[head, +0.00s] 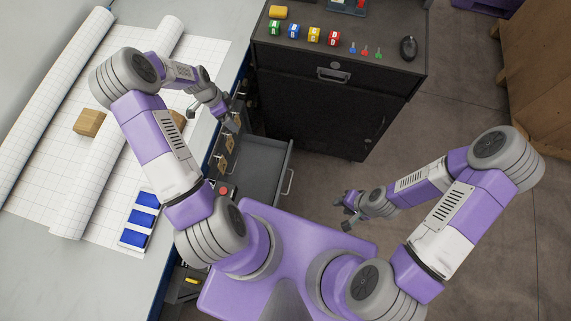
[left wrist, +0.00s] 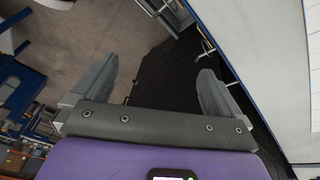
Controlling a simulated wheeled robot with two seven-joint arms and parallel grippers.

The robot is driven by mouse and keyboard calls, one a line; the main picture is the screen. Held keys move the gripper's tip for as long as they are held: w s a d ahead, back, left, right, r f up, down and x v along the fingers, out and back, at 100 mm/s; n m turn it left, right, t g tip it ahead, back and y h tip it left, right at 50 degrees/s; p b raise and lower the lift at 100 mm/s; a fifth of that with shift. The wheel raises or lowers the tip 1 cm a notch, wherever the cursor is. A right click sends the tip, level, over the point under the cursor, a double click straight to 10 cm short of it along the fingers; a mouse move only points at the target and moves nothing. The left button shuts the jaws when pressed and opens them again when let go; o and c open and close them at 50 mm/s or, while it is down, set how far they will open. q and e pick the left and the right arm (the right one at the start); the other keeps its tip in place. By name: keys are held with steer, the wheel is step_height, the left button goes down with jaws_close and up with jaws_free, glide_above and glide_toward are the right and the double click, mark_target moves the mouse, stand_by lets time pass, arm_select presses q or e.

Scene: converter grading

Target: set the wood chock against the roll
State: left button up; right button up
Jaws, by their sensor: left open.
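A wood chock (head: 89,122) lies on white grid sheet between two long rolls, a left roll (head: 48,105) and a right roll (head: 90,195). A second wooden piece (head: 178,118) shows partly behind my left arm, right of the right roll. My left gripper (head: 231,122) is past the table's right edge, away from both pieces. In the left wrist view its fingers (left wrist: 155,85) are apart with nothing between them. My right gripper (head: 347,222) hangs over the floor; its finger gap is too small to read.
A dark cabinet (head: 330,110) carries coloured blocks, small pegs and a black mouse. An open grey drawer (head: 262,175) sits beside the table. A card with blue squares (head: 140,220) lies on the table (head: 60,275). A wooden crate (head: 540,80) stands at right.

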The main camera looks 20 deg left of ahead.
arm_select(q)
steer(key=s+d+f+n+h, duration=0.1)
steer(key=s+d+f+n, duration=0.2)
steer(key=d, duration=0.6)
steer(key=s+d+f+n, duration=0.2)
steer(key=d+n, duration=0.1)
steer(key=d, duration=0.7)
steer(key=s+d+n, duration=0.6)
steer(key=s+d, duration=0.2)
steer(key=s, duration=0.2)
steer(key=shift+s+d+f+g, duration=0.25)
steer(key=shift+d+f+g, duration=0.05)
steer(key=shift+d+f, duration=0.1)
steer(key=shift+f, duration=0.1)
